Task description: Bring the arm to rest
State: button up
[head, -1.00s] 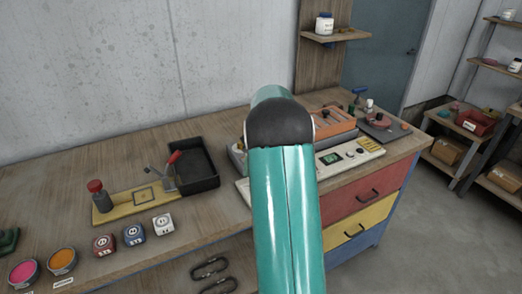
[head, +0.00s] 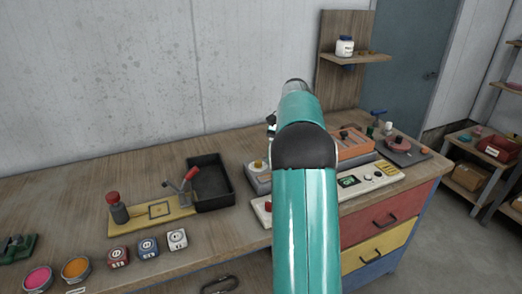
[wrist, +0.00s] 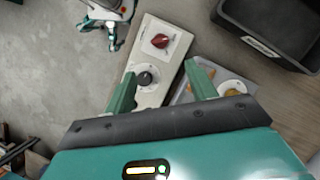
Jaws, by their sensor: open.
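My teal arm (head: 305,220) rises through the middle of the head view, with a dark rounded joint and a further teal link beyond it. In that view my gripper is hidden behind the arm. In the wrist view my gripper (wrist: 162,88) is open, its two green fingers apart with nothing held between them. Beyond the fingers lie a pale control panel (wrist: 172,63) with a red knob and a black dial, and a grey box with yellowish round parts. I cannot tell the exact height of the fingers above the panel.
The wooden bench (head: 80,190) carries a black tray (head: 212,187), a yellow lever fixture (head: 135,221), several small coloured blocks and an orange box (head: 352,145). Floor is open at right.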

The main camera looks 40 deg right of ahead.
jog(key=s+a+r+n+t+h, duration=0.1)
jog(key=s+a+r+n+h, duration=0.3)
jog(key=a, duration=0.7)
jog(key=s+a+r+n+t+y, duration=0.1)
jog(key=a+r+n+t, duration=0.3)
jog(key=a, duration=0.8)
jog(key=s+a+f+n+t, duration=0.1)
jog(key=s+a+f+n, duration=0.1)
jog(key=s+a, duration=0.5)
jog(key=s+a+f+n+t+h, duration=0.1)
jog(key=s+a+f+n, duration=0.1)
jog(key=s+a+n, duration=0.2)
jog(key=s+a, duration=0.3)
jog(key=c, duration=0.4)
jog(key=shift+w, duration=0.1)
jog(key=shift+c, duration=0.2)
jog(key=shift+d, duration=0.15)
